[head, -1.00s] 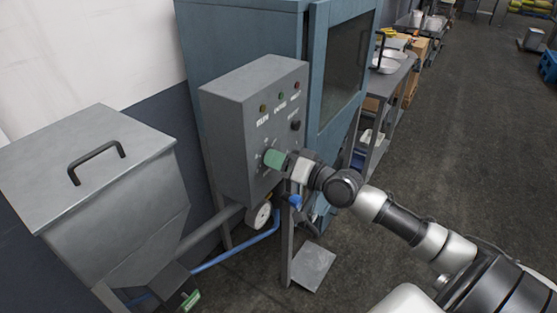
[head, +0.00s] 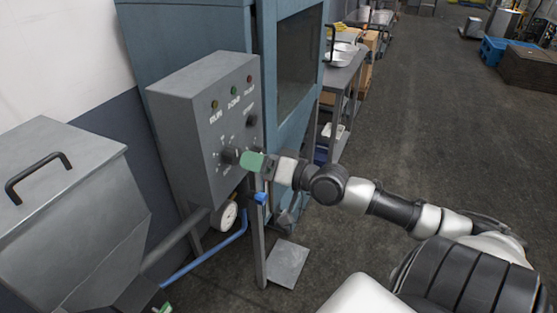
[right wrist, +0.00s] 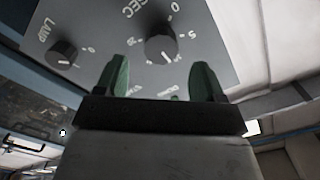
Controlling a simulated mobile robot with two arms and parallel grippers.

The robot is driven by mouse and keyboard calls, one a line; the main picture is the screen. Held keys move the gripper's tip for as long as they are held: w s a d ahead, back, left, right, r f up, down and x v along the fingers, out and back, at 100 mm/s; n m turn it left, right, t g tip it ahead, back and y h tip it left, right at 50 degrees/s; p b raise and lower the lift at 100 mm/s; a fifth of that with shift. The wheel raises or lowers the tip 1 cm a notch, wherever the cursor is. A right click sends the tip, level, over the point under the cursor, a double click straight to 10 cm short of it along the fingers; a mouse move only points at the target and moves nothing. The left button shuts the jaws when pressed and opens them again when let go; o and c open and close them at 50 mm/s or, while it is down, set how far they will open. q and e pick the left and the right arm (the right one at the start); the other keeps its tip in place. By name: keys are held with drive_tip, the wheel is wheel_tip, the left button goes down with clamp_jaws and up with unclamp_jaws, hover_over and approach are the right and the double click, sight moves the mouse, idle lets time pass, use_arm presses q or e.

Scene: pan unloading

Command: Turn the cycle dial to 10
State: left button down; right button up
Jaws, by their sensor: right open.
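The cycle dial (head: 229,155) is a dark round knob low on the front of the grey control box. It also shows in the right wrist view (right wrist: 160,46), with printed numbers around it and "SEC" beside it. Its pale pointer mark faces down in that view; the number it meets is not clear to me. My right gripper (head: 246,160) has green fingers and is just off the panel, in front of the dial. In the right wrist view its fingers (right wrist: 160,80) are apart, with nothing between them.
A lamp knob (right wrist: 62,52) sits on the same panel. The control box (head: 190,110) stands beside a blue cabinet (head: 185,35). A grey hopper with a handle (head: 85,165) is at left. A gauge (head: 228,215) hangs below the box.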

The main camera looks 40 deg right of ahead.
drive_tip(key=b+v, duration=0.4)
drive_tip(key=v, duration=0.1)
drive_tip(key=shift+s+d, duration=0.1)
drive_tip(key=shift+s, duration=0.2)
idle(0.4)
